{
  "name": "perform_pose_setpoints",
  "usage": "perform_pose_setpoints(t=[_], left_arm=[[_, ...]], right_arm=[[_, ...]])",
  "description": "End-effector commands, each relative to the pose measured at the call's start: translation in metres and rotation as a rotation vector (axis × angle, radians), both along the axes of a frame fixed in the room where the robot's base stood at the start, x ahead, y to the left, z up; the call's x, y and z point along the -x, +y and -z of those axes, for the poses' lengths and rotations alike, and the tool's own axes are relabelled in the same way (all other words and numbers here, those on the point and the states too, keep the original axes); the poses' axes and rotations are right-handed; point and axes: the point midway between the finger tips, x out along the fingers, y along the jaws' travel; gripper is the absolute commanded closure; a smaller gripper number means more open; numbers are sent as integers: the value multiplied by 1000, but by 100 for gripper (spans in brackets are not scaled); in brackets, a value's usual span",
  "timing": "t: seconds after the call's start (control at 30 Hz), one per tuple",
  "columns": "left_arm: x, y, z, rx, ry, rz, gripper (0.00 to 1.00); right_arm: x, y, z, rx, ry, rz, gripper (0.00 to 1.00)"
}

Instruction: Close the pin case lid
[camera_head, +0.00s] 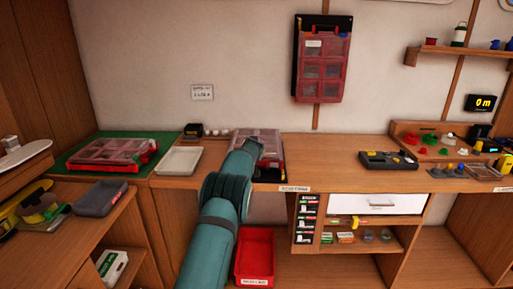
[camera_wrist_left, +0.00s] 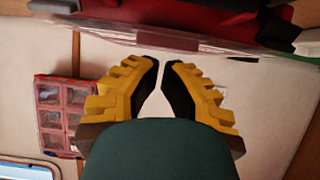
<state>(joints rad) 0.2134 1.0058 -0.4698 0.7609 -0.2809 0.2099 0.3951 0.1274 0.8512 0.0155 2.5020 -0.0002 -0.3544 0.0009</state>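A red case with a clear compartmented lid (camera_head: 268,146) sits on the middle of the bench, partly hidden behind my left arm. I take it as the pin case; its lid angle is hard to tell. The left gripper is hidden behind its arm in the head view. In the left wrist view my left gripper (camera_wrist_left: 160,64) has its yellow fingers with black pads nearly together at the tips, with nothing between them. A clear panel with a pinkish edge (camera_wrist_left: 170,41) and red parts lie just beyond the tips. My right gripper is not in view.
A similar red case (camera_head: 112,151) lies on a green mat (camera_head: 75,165) at left, beside a white tray (camera_head: 179,161). Another red case (camera_head: 320,70) hangs on the wall. A red bin (camera_head: 255,258) stands below. A dark tray (camera_head: 388,160) sits at right.

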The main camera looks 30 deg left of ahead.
Motion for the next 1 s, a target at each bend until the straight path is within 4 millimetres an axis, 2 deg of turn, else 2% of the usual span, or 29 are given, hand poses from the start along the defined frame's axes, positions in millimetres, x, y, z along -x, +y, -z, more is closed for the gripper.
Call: perform_pose_setpoints(t=[0.1, 0.37, 0.83, 1.0], left_arm=[[-1, 3, 15, 1, 1, -1, 100], [-3, 5, 26, 1, 0, 0, 100], [-3, 5, 25, 1, 0, 0, 100], [-1, 6, 9, -1, -3, 0, 100]], right_arm=[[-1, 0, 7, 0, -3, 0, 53], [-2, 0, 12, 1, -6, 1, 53], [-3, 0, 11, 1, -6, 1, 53], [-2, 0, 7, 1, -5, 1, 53]])
